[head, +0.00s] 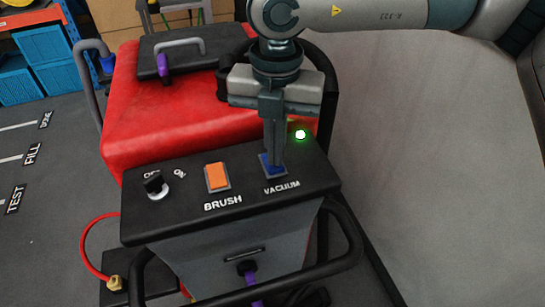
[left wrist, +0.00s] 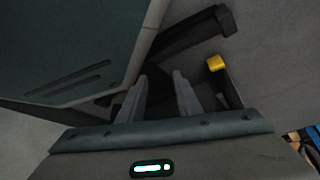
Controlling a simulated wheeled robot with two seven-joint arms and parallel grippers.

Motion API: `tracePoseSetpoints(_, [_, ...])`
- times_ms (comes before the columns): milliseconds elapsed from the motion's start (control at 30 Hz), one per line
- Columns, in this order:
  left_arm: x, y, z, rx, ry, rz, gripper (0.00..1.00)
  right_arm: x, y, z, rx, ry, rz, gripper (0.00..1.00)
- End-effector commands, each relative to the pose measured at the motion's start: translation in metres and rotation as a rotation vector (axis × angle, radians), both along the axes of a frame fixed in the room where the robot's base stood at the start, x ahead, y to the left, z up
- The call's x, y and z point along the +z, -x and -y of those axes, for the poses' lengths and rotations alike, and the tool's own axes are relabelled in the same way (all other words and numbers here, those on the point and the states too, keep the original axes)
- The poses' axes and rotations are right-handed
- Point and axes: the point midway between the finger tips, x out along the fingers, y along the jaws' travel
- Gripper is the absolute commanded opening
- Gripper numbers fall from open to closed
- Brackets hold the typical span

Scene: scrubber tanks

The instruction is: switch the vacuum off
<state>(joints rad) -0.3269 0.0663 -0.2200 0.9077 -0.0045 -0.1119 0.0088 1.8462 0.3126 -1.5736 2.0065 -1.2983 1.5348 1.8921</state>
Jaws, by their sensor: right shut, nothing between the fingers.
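The vacuum switch (head: 266,160) is a blue rocker in a grey frame, above the label "VACUUM" on the black panel of the red scrubber. My right gripper (head: 274,163) is shut and empty, pointing down with its fingertips at the switch. The fingers cover part of the rocker, so its tilt is hard to tell, and whether they touch it is unclear. A green light (head: 300,134) glows just behind the switch. My left gripper (left wrist: 160,76) shows in the left wrist view, its fingers apart with nothing seen between them.
The panel (head: 235,190) also holds an orange brush switch (head: 217,177) and a black key knob (head: 155,186). A black handlebar (head: 350,250) curves around the front. Blue bins (head: 42,45) stand at the back left. A yellow piece (left wrist: 216,63) is near the left gripper.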

Motion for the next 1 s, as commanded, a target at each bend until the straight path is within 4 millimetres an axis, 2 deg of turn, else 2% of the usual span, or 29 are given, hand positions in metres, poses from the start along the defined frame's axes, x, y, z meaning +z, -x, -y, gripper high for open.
tracePoseSetpoints(1000, [0.005,-0.013,0.006,-0.001,0.01,0.033,0.31,-0.003,0.0,0.0,0.0,0.0,0.0,0.0])
